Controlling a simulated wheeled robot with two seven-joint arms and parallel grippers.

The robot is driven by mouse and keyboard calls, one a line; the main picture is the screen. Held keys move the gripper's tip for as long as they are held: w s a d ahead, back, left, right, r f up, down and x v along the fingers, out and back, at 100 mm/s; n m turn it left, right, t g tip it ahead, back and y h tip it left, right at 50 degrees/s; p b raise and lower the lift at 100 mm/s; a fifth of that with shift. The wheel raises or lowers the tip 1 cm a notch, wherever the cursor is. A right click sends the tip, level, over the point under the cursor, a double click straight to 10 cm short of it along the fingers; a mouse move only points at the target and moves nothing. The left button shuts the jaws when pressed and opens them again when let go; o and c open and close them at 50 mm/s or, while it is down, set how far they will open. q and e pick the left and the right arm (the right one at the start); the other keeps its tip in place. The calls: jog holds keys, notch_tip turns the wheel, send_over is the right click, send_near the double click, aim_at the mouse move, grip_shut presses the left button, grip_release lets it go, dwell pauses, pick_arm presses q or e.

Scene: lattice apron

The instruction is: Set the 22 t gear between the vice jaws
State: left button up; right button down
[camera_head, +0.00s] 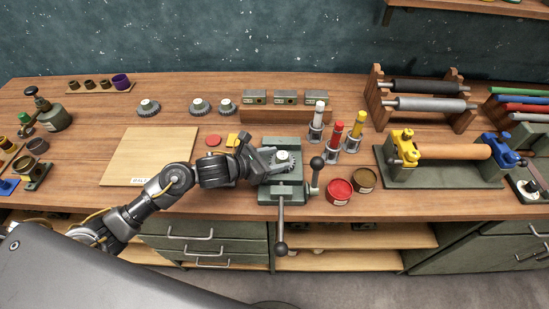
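The green-grey vice (285,194) stands at the front middle of the bench, its long handle hanging over the front edge. A small toothed gear (283,156) with a pale top is at the vice jaws. Its tooth-count mark is too small to read. My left gripper (274,161) reaches in from the left, with its fingertips at this gear. I cannot tell whether the fingers are closed on it or apart, or whether the gear rests in the jaws. My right gripper is not in view.
Three similar gears (199,107) stand at the back left. A wooden board (150,154) lies left of my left gripper. Tubes in holders (335,134) and two round tins (339,191) stand right of the vice. A roller stand (440,172) is further right.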

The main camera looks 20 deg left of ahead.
pick_arm(q)
jog(key=shift+r, duration=0.15)
jog(key=b+v, duration=0.3)
jog(key=v, duration=0.9)
dwell(0.4)
